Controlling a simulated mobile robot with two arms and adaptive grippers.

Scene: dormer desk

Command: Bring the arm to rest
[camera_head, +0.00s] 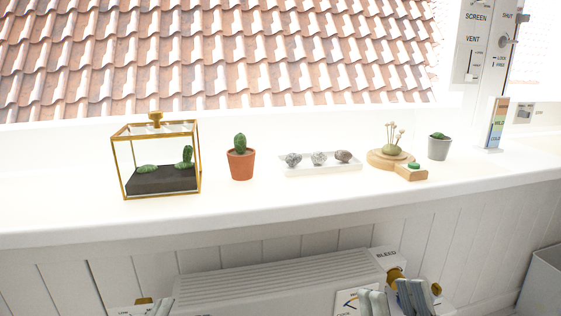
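My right gripper (393,299) shows at the bottom edge, right of centre, in front of the radiator's right end. Its two grey fingers stand apart with a gap between them, and I see nothing held there. Only a small grey part of my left gripper (162,308) shows at the bottom edge, left of centre. The rest of it is cut off by the frame, so its opening is hidden. Both grippers are low in the view, below the windowsill (300,207) and apart from the things on it.
On the sill stand a glass terrarium (155,183), a potted cactus (241,165), a white tray (320,169) with stones, a wooden stand (391,160) and a grey pot (439,149). The radiator (270,287) has a brass knob (396,273). A grey bin (543,285) is at right.

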